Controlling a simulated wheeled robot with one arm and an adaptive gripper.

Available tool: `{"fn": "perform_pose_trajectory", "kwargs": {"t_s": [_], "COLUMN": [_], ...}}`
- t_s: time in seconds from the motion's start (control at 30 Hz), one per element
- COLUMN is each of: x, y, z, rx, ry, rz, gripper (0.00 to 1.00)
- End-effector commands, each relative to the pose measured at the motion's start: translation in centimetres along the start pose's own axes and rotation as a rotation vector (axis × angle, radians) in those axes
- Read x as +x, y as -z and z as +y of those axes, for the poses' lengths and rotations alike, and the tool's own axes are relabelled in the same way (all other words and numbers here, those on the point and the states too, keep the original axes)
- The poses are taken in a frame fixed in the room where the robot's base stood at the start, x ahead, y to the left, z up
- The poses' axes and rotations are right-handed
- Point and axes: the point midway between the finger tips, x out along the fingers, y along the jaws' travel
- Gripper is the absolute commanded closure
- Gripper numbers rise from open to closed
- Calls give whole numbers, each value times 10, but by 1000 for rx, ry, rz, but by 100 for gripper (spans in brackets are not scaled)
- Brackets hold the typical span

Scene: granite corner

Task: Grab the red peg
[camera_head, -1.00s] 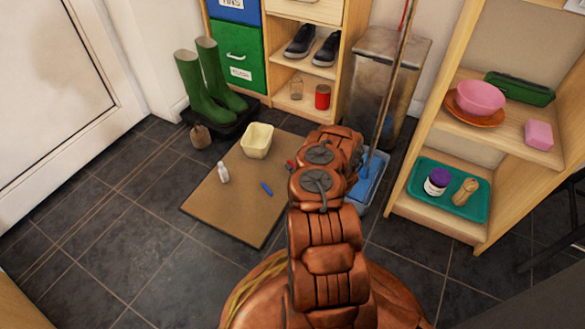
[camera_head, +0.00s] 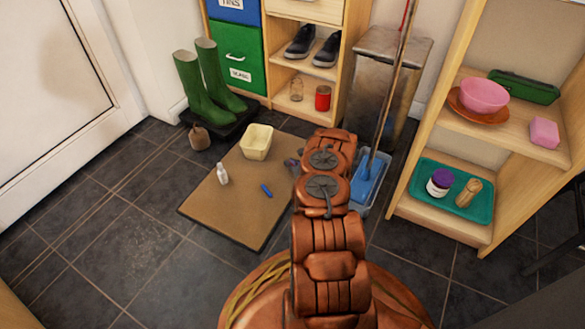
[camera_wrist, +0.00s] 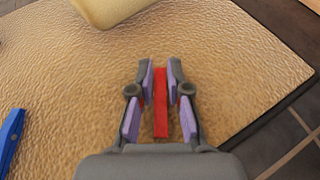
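The red peg (camera_wrist: 160,103) lies on the tan mat in the wrist view, pointing away from my gripper. My gripper (camera_wrist: 161,82) has its two purple-padded fingers on either side of the peg. Narrow gaps show between the pads and the peg, so the gripper looks partly open around it. In the head view my gripper (camera_head: 292,165) shows only as a small bit beside my arm, low over the mat. The red peg is hidden there.
The tan mat (camera_head: 225,215) also holds a blue peg (camera_head: 266,190), a white bottle (camera_head: 222,174) and a cream bowl (camera_head: 257,142). A blue bin (camera_head: 366,185) stands right of my arm. Green boots (camera_head: 205,90) and shelves (camera_head: 470,235) border the floor.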

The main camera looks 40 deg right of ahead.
Motion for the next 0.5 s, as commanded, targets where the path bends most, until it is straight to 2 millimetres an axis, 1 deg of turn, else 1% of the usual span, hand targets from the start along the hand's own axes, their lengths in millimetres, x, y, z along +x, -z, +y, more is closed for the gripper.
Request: {"fn": "perform_pose_trajectory", "kwargs": {"t_s": [0.03,0.1,0.5], "x": [0,0,-1], "y": [0,0,-2], "z": [0,0,0], "rx": [0,0,0], "ry": [0,0,0], "rz": [0,0,0], "gripper": [92,98,99]}}
